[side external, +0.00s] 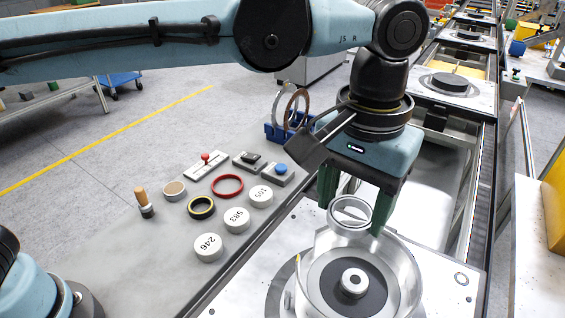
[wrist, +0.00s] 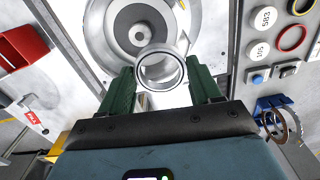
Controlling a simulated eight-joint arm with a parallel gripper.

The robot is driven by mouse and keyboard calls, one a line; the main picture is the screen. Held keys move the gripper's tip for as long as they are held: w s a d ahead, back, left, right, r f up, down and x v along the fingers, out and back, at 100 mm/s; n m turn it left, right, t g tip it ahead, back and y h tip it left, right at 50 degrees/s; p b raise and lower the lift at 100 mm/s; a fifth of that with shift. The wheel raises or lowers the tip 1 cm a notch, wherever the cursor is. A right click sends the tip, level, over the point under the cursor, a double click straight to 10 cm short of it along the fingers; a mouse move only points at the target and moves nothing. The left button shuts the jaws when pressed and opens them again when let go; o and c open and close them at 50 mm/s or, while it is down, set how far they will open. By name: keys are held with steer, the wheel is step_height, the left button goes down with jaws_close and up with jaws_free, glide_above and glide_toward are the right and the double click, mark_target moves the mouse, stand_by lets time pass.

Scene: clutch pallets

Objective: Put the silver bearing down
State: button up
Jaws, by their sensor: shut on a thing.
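The silver bearing (side external: 350,211) is an open metal ring between the green fingers of my gripper (side external: 354,208). My gripper is shut on it, with a finger on either side; the wrist view also shows the bearing (wrist: 161,72) between the fingertips (wrist: 160,88). In both views the bearing overlaps the near-gripper rim of a round silver housing (side external: 405,275), also in the wrist view (wrist: 96,22). The housing has a dark disc and a small central hub (side external: 354,282). The bearing's exact height above the housing is hard to tell.
The housing is on a light pallet plate (side external: 447,275). At left, a grey table (side external: 130,255) holds white numbered discs (side external: 208,247), a yellow-black ring (side external: 201,207), a red ring (side external: 227,186), a wooden-handled tool (side external: 144,201) and a blue rack (side external: 275,130) with rings. The table's front left is clear.

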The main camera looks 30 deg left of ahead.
steer(key=w+a, duration=0.2)
steer(key=a, duration=0.6)
steer(key=w+a, duration=0.3)
steer(key=a, duration=0.5)
steer(key=s+a+f+n, duration=0.1)
steer(key=s+a, duration=0.1)
steer(key=a, duration=0.6)
steer(key=s+a+f, duration=0.2)
steer(key=a, duration=0.7)
steer(key=s+d+f+m, duration=0.1)
steer(key=s+d+f, duration=0.6)
steer(key=s+d, duration=0.25)
glide_above(179, 228)
step_height(179, 228, down, 6)
steer(key=shift+f, duration=2.2)
steer(key=shift+f, duration=0.15)
steer(key=o, duration=1.1)
